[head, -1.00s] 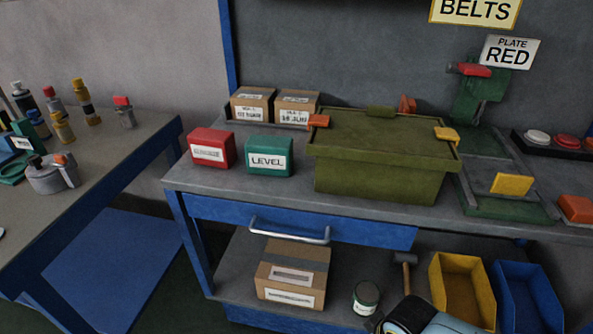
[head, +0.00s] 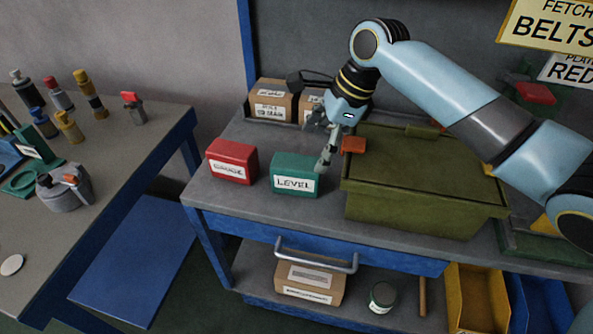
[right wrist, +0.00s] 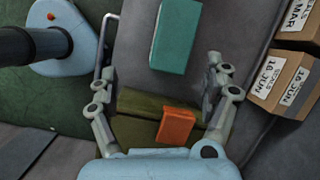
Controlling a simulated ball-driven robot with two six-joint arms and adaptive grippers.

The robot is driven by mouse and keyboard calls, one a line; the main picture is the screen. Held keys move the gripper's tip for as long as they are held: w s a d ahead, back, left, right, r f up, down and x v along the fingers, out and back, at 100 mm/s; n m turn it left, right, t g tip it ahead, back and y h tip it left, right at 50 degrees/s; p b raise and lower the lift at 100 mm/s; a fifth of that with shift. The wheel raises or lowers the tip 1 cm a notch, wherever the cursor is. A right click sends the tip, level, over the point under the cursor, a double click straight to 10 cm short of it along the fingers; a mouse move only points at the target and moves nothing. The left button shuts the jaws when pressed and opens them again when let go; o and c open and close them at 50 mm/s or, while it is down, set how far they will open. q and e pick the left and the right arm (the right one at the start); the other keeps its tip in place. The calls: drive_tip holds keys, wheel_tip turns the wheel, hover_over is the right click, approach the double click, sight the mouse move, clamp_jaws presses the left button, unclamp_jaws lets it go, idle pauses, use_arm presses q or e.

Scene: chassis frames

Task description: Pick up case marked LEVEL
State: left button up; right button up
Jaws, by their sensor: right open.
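The green case marked LEVEL (head: 294,176) stands on the grey bench top, its white label facing forward. In the right wrist view the green case (right wrist: 175,36) lies ahead of the fingers, apart from them. My right gripper (head: 326,143) is open and empty, just above and behind the case's right end. In the right wrist view its two fingers (right wrist: 157,88) are spread wide with nothing between the tips. My left gripper is in neither view.
A red case (head: 232,161) stands just left of the green one. The olive bin (head: 420,205) with orange latch (head: 354,145) stands close on the right. Cardboard boxes (head: 271,104) stand behind. A drawer handle (head: 316,260) juts out below the bench edge.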

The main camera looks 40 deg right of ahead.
sight(299, 162)
drive_tip(key=w+m, duration=0.1)
drive_tip(key=w+d+m, duration=0.1)
drive_tip(key=shift+d+r+m, duration=0.1)
drive_tip(key=shift+r+m, duration=0.25)
drive_tip(key=shift+m, duration=0.05)
drive_tip(key=x, duration=0.4)
drive_tip(key=shift+w+f, duration=0.2)
drive_tip(key=shift+f, duration=0.15)
drive_tip(key=x, duration=0.5)
drive_tip(key=shift+a+f, duration=0.25)
drive_tip(key=shift+a, duration=0.25)
drive_tip(key=shift+f, duration=0.3)
drive_tip(key=shift+c, duration=0.2)
drive_tip(key=c, duration=1.5)
drive_tip(key=shift+c, duration=0.2)
